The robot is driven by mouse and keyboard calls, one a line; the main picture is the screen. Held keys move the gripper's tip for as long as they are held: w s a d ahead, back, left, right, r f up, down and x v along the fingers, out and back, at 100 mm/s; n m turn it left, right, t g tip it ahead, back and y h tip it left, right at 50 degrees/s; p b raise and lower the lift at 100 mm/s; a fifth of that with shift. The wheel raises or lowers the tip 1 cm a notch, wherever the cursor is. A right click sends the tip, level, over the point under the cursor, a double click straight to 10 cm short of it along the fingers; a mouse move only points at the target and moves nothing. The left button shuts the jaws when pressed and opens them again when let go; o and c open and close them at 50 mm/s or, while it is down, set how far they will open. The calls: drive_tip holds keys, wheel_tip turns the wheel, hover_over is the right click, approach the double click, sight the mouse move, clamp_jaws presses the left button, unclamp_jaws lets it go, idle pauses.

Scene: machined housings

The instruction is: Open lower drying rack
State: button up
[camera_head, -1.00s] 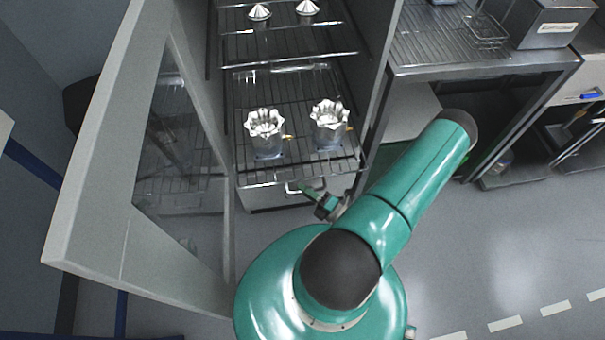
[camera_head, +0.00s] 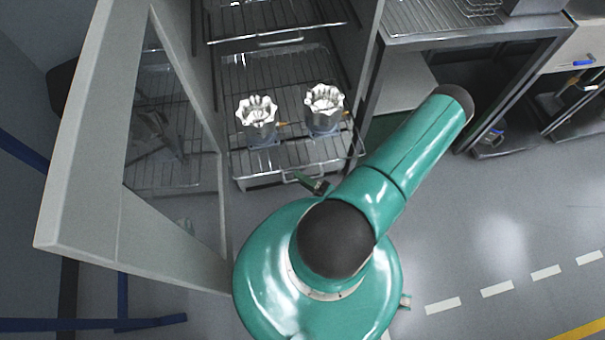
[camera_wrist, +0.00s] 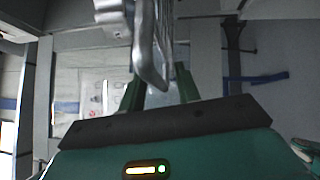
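The lower drying rack (camera_head: 290,158) is a wire shelf at the bottom of the cabinet and stands out past the upper rack (camera_head: 240,36). Two fluted metal housings (camera_head: 257,118) (camera_head: 324,107) stand upright on it. Its metal front handle (camera_head: 297,178) is beside my gripper (camera_head: 318,184), partly hidden by my arm. In the wrist view the handle (camera_wrist: 148,45) runs down between the two green fingers of my gripper (camera_wrist: 160,82), which appear shut on it, though the contact is partly hidden.
The cabinet door (camera_head: 80,170) stands open at the left. A metal worktable (camera_head: 470,38) with a wire rack stands to the right of the cabinet. Clear grey floor (camera_head: 480,230) lies at the right.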

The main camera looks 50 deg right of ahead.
drive_tip(key=v, duration=1.4)
drive_tip(key=shift+w, duration=0.1)
drive_tip(key=w+r+n+g+y, duration=0.4)
drive_tip(key=w+r+n+g, duration=0.4)
drive_tip(key=r+n, duration=0.4)
drive_tip(key=w+r+n+g+y, duration=0.4)
drive_tip(key=w+r+n+g, duration=0.45)
drive_tip(key=n, duration=0.65)
drive_tip(key=w+a+r+n+t+h, duration=0.1)
drive_tip(key=a+r+n+h, duration=0.5)
drive_tip(key=a+r+n, duration=0.3)
drive_tip(key=w+a+r+n+t+h, duration=0.1)
drive_tip(key=a+r+n+t+h, duration=0.1)
drive_tip(key=a+r+n+h, duration=0.3)
drive_tip(key=a+r+n, duration=0.4)
drive_tip(key=r+n, duration=0.5)
drive_tip(key=r, duration=0.3)
drive_tip(key=shift+a+r+h, duration=0.2)
drive_tip(key=shift+r+h, duration=0.15)
drive_tip(key=shift+h, duration=0.05)
